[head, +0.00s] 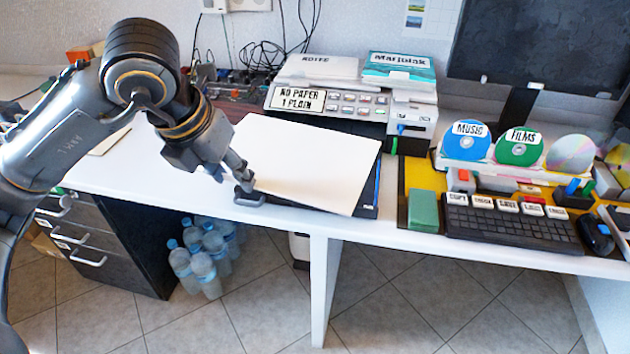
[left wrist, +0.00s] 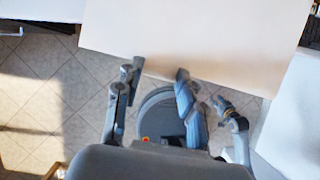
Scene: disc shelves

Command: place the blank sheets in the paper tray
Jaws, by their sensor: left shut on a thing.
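The blank sheets (head: 305,160) are a large white stack at the desk's front, just before the printer (head: 340,100), whose label reads "NO PAPER 1 PLAIN". They lie over a dark, flat tray-like part (head: 368,206), which shows along their right and front edges and is mostly hidden. Whether they rest in it or hang just above it, I cannot tell. My left gripper (head: 243,183) is shut on the sheets at their front-left edge. In the left wrist view, the fingers (left wrist: 156,72) meet the edge of the pale sheets (left wrist: 200,30).
White desk (head: 140,165) is clear left of the sheets. On the right stand a green block (head: 423,211), a black keyboard (head: 510,227) and discs (head: 519,149). Bottles (head: 207,255) stand below the desk.

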